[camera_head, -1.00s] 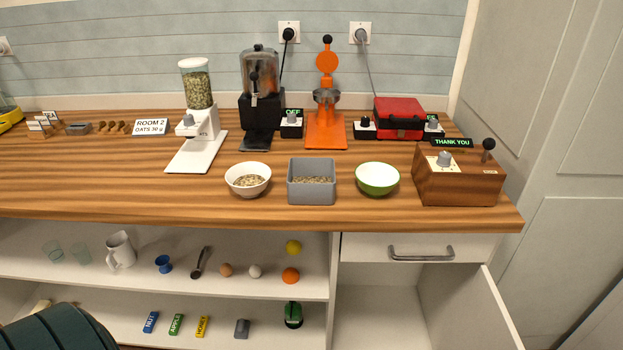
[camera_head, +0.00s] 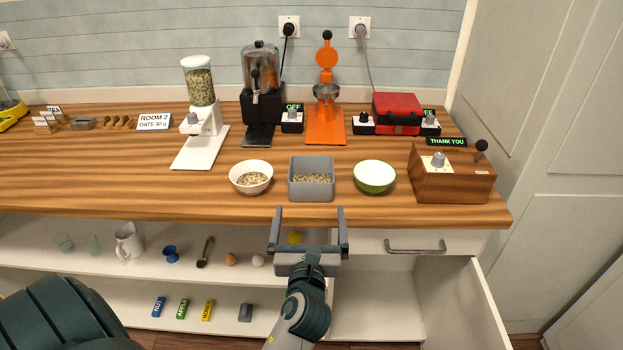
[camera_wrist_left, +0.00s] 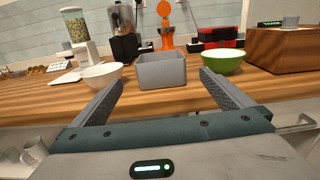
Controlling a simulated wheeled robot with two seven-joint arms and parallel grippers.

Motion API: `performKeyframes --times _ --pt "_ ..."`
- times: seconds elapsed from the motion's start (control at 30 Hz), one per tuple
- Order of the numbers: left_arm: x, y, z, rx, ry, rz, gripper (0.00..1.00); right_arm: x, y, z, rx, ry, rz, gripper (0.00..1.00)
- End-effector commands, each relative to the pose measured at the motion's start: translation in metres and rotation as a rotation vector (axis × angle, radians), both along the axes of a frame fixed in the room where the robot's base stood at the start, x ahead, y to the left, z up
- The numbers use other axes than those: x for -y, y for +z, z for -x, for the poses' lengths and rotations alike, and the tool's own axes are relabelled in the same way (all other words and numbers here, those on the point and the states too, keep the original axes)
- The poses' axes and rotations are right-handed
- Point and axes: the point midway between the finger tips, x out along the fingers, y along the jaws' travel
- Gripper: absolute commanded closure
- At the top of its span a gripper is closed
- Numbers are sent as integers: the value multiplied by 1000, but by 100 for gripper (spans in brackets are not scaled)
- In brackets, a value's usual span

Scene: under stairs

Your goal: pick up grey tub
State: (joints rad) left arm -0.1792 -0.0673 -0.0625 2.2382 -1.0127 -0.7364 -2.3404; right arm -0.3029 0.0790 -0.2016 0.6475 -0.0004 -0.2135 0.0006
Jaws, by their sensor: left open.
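The grey tub (camera_head: 311,190) is a square open box with oats inside. It stands on the wooden counter between a white bowl and a green bowl. It also shows in the left wrist view (camera_wrist_left: 163,75), ahead of my fingers and between them. My left gripper (camera_head: 308,210) is open and empty, its fingers pointing at the tub from just in front of the counter's front edge. In the left wrist view my gripper (camera_wrist_left: 162,85) shows both fingers spread wide, apart from the tub. My right gripper is not in view.
A white bowl of oats (camera_head: 251,178) stands close left of the tub, and a green bowl (camera_head: 375,177) close right. A wooden control box (camera_head: 450,180) is further right. A white dispenser (camera_head: 204,120) and orange press (camera_head: 325,125) stand behind. The cupboard door (camera_head: 455,300) below hangs open.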

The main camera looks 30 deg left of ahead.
Motion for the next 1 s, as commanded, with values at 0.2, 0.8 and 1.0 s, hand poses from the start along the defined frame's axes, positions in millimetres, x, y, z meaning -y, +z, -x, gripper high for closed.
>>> performKeyframes --times 0.2,0.8,1.0 --pt "-2 5 1 -5 7 -24 0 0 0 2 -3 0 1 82" --pt "-25 7 -37 -4 7 -23 0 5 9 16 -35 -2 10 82" --pt "-45 7 -68 -3 7 -22 0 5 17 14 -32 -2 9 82"
